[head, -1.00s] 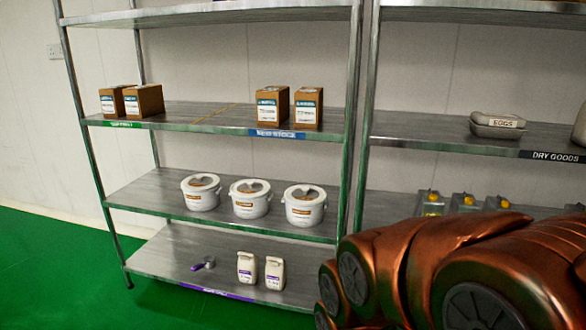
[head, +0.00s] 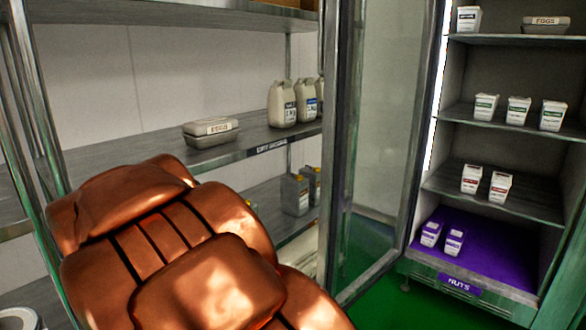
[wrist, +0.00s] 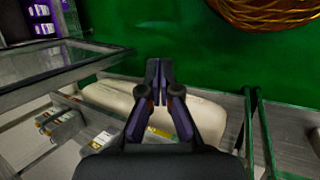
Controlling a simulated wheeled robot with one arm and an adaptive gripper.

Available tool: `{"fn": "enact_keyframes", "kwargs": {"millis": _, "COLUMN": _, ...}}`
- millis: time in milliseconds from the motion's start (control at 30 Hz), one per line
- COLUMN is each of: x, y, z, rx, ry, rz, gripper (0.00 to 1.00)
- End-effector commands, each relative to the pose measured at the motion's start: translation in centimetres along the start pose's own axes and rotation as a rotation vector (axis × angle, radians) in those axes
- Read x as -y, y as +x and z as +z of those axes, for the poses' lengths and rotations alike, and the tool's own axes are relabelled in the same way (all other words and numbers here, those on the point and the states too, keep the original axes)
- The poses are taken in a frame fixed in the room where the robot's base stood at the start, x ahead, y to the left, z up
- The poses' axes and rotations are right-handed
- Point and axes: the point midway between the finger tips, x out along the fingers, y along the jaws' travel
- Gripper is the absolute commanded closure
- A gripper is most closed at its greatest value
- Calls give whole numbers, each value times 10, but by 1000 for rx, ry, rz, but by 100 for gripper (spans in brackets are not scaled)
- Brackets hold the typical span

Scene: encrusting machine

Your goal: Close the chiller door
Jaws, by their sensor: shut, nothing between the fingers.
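The chiller (head: 500,150) stands at the right of the head view with its shelves exposed. Its glass door (head: 382,140) stands open, swung out from the chiller's left side, with a metal frame around the glass. In the wrist view, part of the chiller (wrist: 42,18) shows at the top left, and what looks like the door (wrist: 60,75) crosses the left side. In the head view the gripper is hidden behind my arm.
A metal rack (head: 250,140) stands left of the door, holding an egg carton (head: 210,132) and white jugs (head: 283,103). White sacks (wrist: 170,108) lie below my gripper in the wrist view. A wicker basket (wrist: 275,12) is at the top right. Green floor between is clear.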

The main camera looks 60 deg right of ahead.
Motion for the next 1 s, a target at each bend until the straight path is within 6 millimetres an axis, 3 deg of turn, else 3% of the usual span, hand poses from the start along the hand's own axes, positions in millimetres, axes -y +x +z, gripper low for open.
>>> {"fn": "enact_keyframes", "kwargs": {"millis": 100, "x": -65, "y": 0, "z": -30, "rx": 26, "ry": 99, "rz": 157, "gripper": 100}}
{"fn": "enact_keyframes", "kwargs": {"millis": 300, "x": -166, "y": -11, "z": -69, "rx": 61, "ry": 217, "rz": 426, "gripper": 100}}
{"fn": "enact_keyframes", "kwargs": {"millis": 600, "x": -289, "y": -35, "z": -129, "rx": 87, "ry": 304, "rz": 810, "gripper": 100}}
{"fn": "enact_keyframes", "kwargs": {"millis": 800, "x": -332, "y": -46, "z": -159, "rx": 78, "ry": 319, "rz": 972, "gripper": 100}}
{"fn": "enact_keyframes", "kwargs": {"millis": 1000, "x": -347, "y": -50, "z": -170, "rx": 71, "ry": 320, "rz": 1029, "gripper": 100}}
